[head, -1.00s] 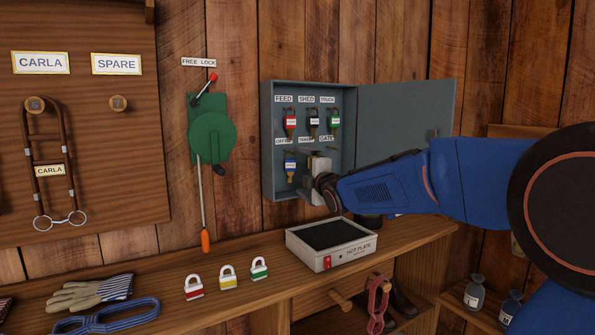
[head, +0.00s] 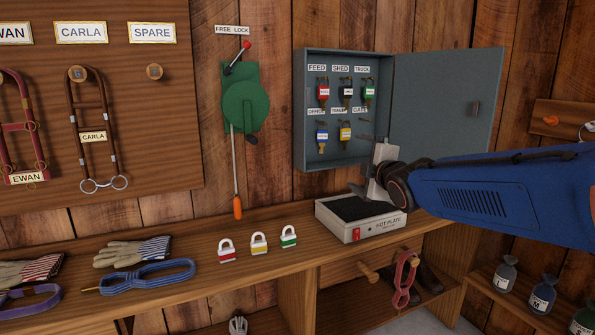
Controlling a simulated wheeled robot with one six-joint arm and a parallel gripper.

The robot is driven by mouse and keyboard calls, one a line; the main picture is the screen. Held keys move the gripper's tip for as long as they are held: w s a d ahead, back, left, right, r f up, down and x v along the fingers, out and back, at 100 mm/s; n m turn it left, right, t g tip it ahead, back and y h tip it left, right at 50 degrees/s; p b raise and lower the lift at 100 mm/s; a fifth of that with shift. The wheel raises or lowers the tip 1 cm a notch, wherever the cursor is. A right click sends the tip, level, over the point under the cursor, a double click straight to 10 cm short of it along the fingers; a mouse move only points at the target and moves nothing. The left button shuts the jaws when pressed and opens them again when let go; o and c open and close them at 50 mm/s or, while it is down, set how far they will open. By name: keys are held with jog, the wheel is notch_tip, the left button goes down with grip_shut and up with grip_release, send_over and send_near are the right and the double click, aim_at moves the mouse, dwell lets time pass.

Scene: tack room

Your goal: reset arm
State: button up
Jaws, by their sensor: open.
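My gripper (head: 368,168) is at the end of my blue arm, in front of the lower right of the grey key cabinet and above the hot plate (head: 360,229). Its jaws are open and I see nothing held in them. The key cabinet (head: 309,158) hangs on the wall with its door (head: 440,110) swung open to the right. Keys with coloured tags hang inside, among them a red one (head: 323,92) and a yellow one (head: 345,132). My gripper partly hides the cabinet's lower right corner.
Red (head: 227,252), yellow (head: 259,245) and green (head: 289,238) padlocks stand on the wooden shelf (head: 190,295), left of the hot plate. A green winch (head: 243,105) hangs on the wall. Gloves (head: 130,252) and a blue strap (head: 150,277) lie at left. Bottles (head: 505,276) stand low at right.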

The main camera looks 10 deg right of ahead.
jog(key=s+d+f+m+g, duration=0.1)
jog(key=s+f+m+g, duration=0.3)
jog(key=s+f, duration=0.4)
jog(key=s+d+f+m+g+h, duration=0.1)
jog(key=s+f+m+g, duration=0.3)
jog(key=s, duration=1.3)
jog(key=s+d+f+m+g+h, duration=0.1)
jog(key=s+d+f+m+g, duration=0.1)
jog(key=s+f+m, duration=0.7)
jog(key=s+f+g, duration=0.1)
jog(key=s+f, duration=0.3)
jog(key=shift+f+g, duration=0.15)
jog(key=shift+g, duration=0.25)
jog(key=shift+w, duration=0.1)
jog(key=shift+c, duration=0.6)
